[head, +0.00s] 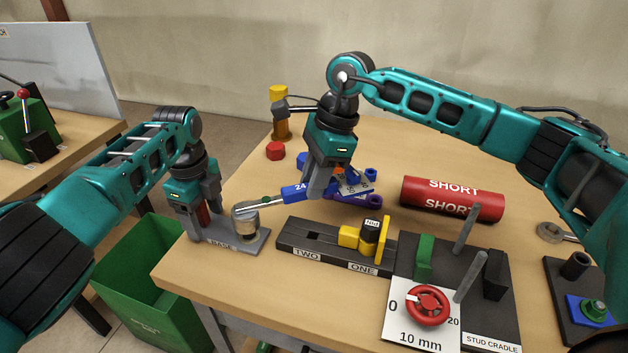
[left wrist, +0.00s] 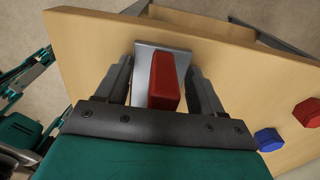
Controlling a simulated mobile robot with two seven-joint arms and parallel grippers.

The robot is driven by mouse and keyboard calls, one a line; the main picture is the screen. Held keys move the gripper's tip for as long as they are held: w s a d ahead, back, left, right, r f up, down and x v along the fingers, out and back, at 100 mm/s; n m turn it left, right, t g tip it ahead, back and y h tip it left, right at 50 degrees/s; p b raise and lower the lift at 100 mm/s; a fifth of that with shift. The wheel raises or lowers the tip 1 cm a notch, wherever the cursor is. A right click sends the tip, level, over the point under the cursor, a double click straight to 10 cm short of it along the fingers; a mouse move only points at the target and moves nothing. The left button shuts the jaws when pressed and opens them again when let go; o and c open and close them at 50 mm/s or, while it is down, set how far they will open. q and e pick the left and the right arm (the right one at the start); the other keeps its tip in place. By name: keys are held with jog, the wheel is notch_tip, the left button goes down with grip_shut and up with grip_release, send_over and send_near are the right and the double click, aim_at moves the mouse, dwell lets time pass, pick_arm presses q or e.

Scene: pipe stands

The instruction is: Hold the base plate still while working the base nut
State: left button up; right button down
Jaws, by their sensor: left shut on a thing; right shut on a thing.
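The grey base plate (head: 262,241), labelled BASE, lies at the table's left front corner. Its red upright grip (head: 203,217) is between the fingers of my left gripper (head: 200,208), which is shut on it. The left wrist view shows the red grip (left wrist: 166,82) between the fingers and part of the grey plate (left wrist: 146,56). A round metal base nut (head: 246,231) sits on the plate's right part. My right gripper (head: 318,187) is shut on a blue-handled wrench (head: 292,193) marked 24. The wrench's head lies over the nut; its exact seating is unclear.
A black TWO/ONE stand (head: 315,238) with yellow parts is just right of the plate. A stud cradle (head: 490,318) with a red handwheel (head: 428,305) is at the front. A red SHORT cylinder (head: 452,199) lies behind. A green bin (head: 150,280) stands below the table's left edge.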

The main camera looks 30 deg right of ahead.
jog(key=shift+r, duration=0.2)
dwell(0.4)
jog(key=m, duration=0.2)
jog(key=m+t, duration=0.1)
jog(key=shift+w+a+r+m, duration=0.25)
jog(key=shift+w+m, duration=0.05)
jog(key=shift+w, duration=0.1)
jog(key=s+a+r+m+t+h, duration=0.1)
jog(key=s+a+r+m, duration=0.1)
jog(key=s+a+m, duration=0.1)
jog(key=s+a+r+m+h, duration=0.1)
jog(key=s+a+m, duration=0.3)
jog(key=s, duration=0.4)
jog(key=shift+a+r+m+t, duration=0.15)
jog(key=shift+r+m+t, duration=0.25)
jog(key=shift+r+m, duration=0.4)
jog(key=shift+f, duration=2.55)
